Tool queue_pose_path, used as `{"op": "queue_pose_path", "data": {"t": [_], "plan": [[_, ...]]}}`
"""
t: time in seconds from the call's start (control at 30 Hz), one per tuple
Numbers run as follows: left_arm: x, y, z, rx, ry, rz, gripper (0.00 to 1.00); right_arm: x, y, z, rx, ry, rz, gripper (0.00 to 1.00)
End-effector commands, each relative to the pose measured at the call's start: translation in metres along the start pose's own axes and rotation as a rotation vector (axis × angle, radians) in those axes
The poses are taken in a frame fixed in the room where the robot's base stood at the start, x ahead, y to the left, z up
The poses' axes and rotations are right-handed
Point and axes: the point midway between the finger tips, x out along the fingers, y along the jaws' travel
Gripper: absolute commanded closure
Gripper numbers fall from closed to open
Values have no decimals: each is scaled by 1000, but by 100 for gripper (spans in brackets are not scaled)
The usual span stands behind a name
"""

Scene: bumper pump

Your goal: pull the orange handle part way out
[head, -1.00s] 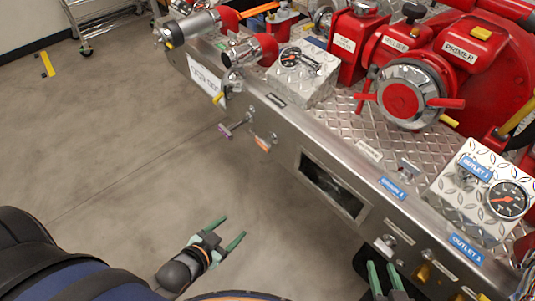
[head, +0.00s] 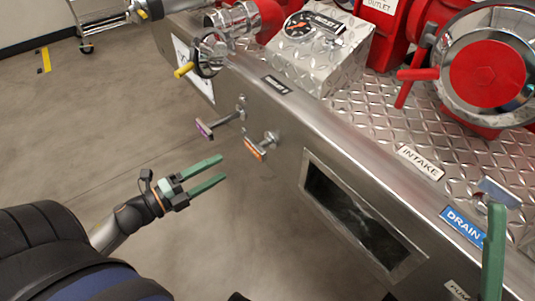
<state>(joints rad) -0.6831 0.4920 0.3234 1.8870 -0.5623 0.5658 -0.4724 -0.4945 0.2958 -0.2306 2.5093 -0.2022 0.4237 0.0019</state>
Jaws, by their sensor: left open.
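The orange handle (head: 256,149) is a small T-shaped pull on a short metal stem, on the front face of the steel panel. My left gripper (head: 223,168) has green fingers. It is open and empty, pointing toward the orange handle from the lower left, with a gap between its fingertips and the handle. One green finger of my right gripper (head: 494,250) shows at the lower right edge. Its other finger is not visible, so I cannot tell its opening.
A purple handle (head: 204,128) on a longer stem sticks out left of the orange one. A yellow-tipped lever (head: 184,70) is above it. A rectangular panel opening (head: 352,205) lies to the right. Grey floor (head: 90,140) at the left is clear.

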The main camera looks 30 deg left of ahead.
Motion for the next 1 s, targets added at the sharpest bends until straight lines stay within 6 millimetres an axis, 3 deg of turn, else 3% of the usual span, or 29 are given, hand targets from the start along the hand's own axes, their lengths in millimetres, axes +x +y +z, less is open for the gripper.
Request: {"op": "queue_pose_path", "data": {"t": [0.17,0.6,0.8,1.0], "plan": [[21,0,0,7,7,-5,30,-4,-2,3,6,3,-2,55],[100,0,0,5,4,-3,30,-16,-10,16,36,-5,-4,55],[118,-1,0,1,2,-2,30,-18,-11,18,42,-8,-4,55],[123,-1,0,1,2,0,30,-18,-11,19,44,-9,-4,55]]}}
